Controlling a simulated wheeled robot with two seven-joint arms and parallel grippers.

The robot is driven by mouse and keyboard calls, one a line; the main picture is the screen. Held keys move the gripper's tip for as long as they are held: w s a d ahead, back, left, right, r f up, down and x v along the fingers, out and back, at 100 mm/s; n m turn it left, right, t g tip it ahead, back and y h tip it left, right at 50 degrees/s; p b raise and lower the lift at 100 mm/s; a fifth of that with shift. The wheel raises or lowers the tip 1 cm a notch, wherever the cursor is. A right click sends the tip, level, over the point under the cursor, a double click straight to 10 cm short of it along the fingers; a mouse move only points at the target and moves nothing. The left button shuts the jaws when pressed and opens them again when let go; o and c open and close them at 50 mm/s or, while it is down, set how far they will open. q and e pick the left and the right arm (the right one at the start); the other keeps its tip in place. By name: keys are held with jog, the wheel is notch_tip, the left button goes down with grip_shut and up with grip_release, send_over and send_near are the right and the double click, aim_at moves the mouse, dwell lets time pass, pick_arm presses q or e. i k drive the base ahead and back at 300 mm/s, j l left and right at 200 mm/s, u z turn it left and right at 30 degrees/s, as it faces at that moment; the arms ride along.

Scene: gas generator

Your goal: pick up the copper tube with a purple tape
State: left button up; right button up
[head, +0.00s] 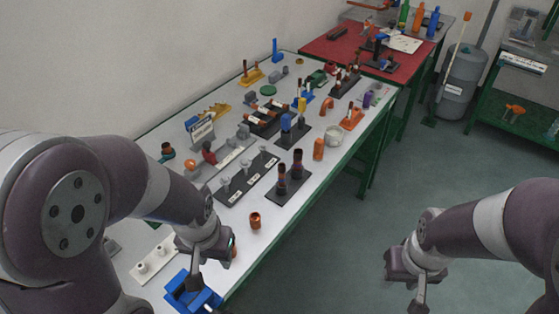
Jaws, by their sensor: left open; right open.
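Two dark copper tubes stand upright on a black base (287,190): the nearer tube (281,180) and the farther tube (297,164). Their upper parts look dark purplish, but I cannot tell for sure which carries purple tape. A short copper piece (255,220) stands alone on the white table near its front edge. My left gripper (195,272) is open over the near end of the table, nearer than the tubes and apart from them. My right gripper (419,292) is open over the floor, right of the table.
A blue holder (190,295) is beside my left gripper. A black rack with grey fittings (247,178) stands left of the tubes. An orange cylinder (318,149) stands behind them. The white table (320,185) has bare surface along its right edge.

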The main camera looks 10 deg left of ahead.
aim_at(298, 153)
jog(key=i+l+u, duration=0.1)
jog(key=u, duration=0.3)
jog(key=i+l+u, duration=0.1)
jog(key=u, duration=0.3)
jog(key=i+l+u, duration=0.1)
jog(key=u, duration=0.25)
jog(key=l+u, duration=0.25)
jog(key=u, duration=0.15)
jog(key=i+l+u, duration=0.2)
jog(key=l, duration=0.7)
jog(key=i+l+u, duration=0.2)
jog(key=l, duration=0.7)
jog(key=l+u, duration=0.2)
jog(key=l, duration=0.7)
jog(key=k, duration=0.05)
